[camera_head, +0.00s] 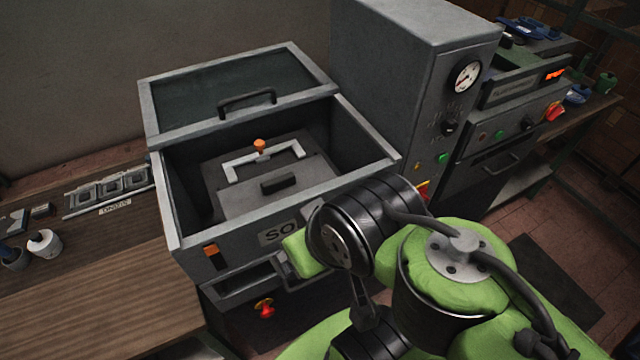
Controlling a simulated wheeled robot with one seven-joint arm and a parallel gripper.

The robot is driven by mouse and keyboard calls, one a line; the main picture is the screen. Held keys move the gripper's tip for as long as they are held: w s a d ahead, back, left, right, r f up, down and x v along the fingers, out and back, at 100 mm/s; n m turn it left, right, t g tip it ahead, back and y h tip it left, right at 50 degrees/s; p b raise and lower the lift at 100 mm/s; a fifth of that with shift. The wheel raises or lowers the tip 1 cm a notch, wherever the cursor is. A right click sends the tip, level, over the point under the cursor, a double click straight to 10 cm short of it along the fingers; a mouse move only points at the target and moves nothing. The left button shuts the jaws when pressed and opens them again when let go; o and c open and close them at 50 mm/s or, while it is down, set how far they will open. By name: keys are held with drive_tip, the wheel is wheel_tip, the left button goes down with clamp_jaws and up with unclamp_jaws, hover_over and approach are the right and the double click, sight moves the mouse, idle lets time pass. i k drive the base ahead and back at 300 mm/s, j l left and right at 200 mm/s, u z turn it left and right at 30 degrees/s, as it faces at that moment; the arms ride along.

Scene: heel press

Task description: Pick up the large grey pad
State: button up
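A large grey slab (245,204) with a dark handle (280,183) on top lies inside an open grey box-shaped machine (173,215); it may be the large grey pad, but I cannot tell for certain. A pale U-shaped bracket with an orange knob (260,146) sits at its back part. My green and black arm is folded in front of the machine, at the lower right. My gripper cannot be made out; the arm links hide that area.
The machine's lid (235,90) is tilted open at the back. A tall grey cabinet with a gauge (467,77) stands right of the box. On the left wooden table (90,280) are a metal rack (110,190) and a white cup (45,244); its front part is clear.

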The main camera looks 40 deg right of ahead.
sight(239, 199)
drive_tip(key=k+l+z, duration=0.1)
drive_tip(key=z, duration=0.15)
drive_tip(key=j+u, duration=0.9)
drive_tip(key=i+j+u, duration=0.1)
drive_tip(key=j+u, duration=0.15)
drive_tip(key=u, duration=0.2)
drive_tip(key=i, duration=0.5)
